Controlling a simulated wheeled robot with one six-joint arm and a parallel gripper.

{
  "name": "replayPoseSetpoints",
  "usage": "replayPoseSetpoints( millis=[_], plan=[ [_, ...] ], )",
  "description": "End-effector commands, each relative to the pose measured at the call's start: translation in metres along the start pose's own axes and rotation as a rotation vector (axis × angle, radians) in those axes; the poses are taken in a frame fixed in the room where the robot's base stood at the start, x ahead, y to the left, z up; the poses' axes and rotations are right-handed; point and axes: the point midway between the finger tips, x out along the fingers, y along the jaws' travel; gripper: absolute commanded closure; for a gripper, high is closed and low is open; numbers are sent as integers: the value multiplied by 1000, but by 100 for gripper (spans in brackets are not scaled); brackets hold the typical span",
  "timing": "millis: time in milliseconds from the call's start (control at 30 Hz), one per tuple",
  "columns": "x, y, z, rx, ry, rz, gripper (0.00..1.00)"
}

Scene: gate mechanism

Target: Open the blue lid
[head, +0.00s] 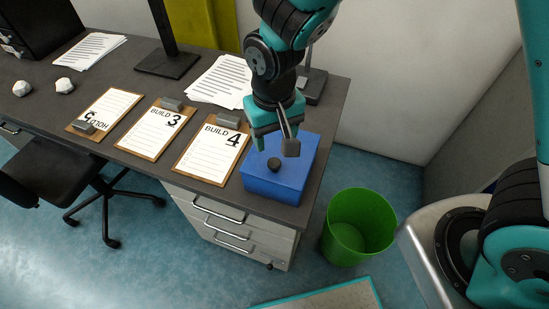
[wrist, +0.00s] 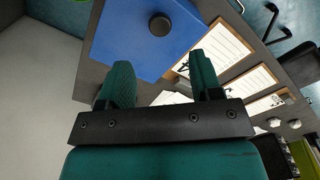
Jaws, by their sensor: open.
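A blue box with a flat blue lid (head: 288,187) stands at the right end of the dark desk in the head view. A small dark round knob (head: 274,164) sits on the lid. The lid lies closed on the box. My gripper (head: 275,143) is above the lid, close to the knob, with teal fingers spread apart. In the wrist view, the blue lid (wrist: 125,40) and its knob (wrist: 160,25) lie beyond the open fingertips (wrist: 160,72). Nothing is between the fingers. The far part of the lid is hidden behind my gripper in the head view.
Clipboards marked "BUILD 4" (head: 212,152) and "BUILD 3" (head: 155,131) lie left of the box. Paper sheets (head: 219,82) and a monitor stand (head: 168,63) are behind. A green bin (head: 358,228) stands on the floor right of the desk. A wall (head: 395,70) rises behind.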

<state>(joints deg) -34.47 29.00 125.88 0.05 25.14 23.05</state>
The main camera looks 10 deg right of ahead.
Motion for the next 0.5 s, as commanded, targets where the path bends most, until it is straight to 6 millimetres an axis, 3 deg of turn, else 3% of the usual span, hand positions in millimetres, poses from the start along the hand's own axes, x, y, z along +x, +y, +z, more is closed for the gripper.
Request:
replayPoseSetpoints(
  millis=[200, 500],
  plan=[
    [49, 0, 1, -1, -6, 2, 41],
    [83, 0, 0, -1, -1, 0, 41]
  ],
)
